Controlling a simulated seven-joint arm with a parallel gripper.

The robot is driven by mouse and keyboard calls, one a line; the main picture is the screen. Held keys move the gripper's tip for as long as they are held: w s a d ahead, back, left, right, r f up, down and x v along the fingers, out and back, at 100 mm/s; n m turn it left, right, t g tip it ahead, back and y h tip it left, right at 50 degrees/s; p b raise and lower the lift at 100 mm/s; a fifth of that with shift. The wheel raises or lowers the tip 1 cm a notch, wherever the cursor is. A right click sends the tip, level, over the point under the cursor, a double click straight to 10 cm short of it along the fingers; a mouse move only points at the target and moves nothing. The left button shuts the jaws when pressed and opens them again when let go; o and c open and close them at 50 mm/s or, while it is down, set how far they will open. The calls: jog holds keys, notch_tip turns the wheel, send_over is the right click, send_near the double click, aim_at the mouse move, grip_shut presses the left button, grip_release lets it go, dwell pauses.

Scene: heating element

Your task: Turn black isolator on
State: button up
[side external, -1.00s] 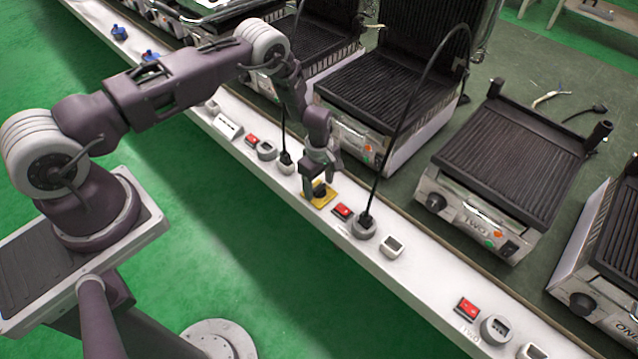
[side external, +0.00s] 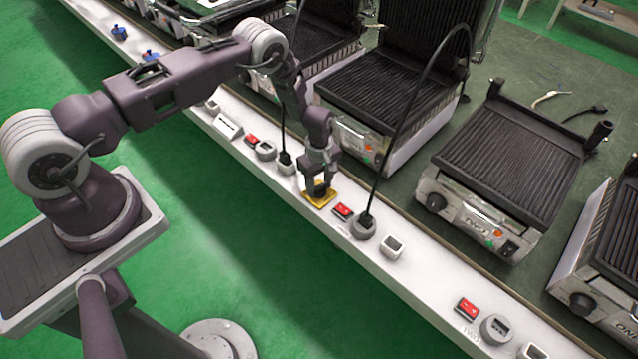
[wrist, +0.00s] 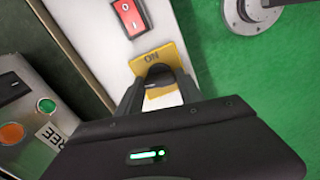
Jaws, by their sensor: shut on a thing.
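The black isolator (side external: 319,192) is a black knob on a square yellow plate (side external: 327,200) fixed to the white bench ledge. In the wrist view the yellow plate (wrist: 171,52) carries the word ON, and the black knob (wrist: 159,75) sits below that word. My gripper (side external: 318,184) is down at the plate, its fingers on either side of the knob. In the wrist view my gripper (wrist: 158,92) is shut on the knob. The lower part of the knob is hidden by the fingers and the gripper body.
A red rocker switch (side external: 342,210) and a round grey socket with a black plug (side external: 363,226) are just right of the plate. Another plug (side external: 285,158) is to its left. Contact grills (side external: 385,110) stand behind the ledge. Green floor (side external: 240,260) lies in front.

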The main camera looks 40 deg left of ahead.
aim_at(319, 186)
jog(key=m, duration=0.4)
jog(key=shift+m, duration=0.3)
jog(key=m, duration=0.3)
jog(key=shift+m, duration=0.3)
jog(key=m, duration=0.4)
jog(key=shift+m, duration=1.7)
jog(key=o, duration=1.4)
notch_tip(319, 186, up, 7)
jog(key=shift+r, duration=0.1)
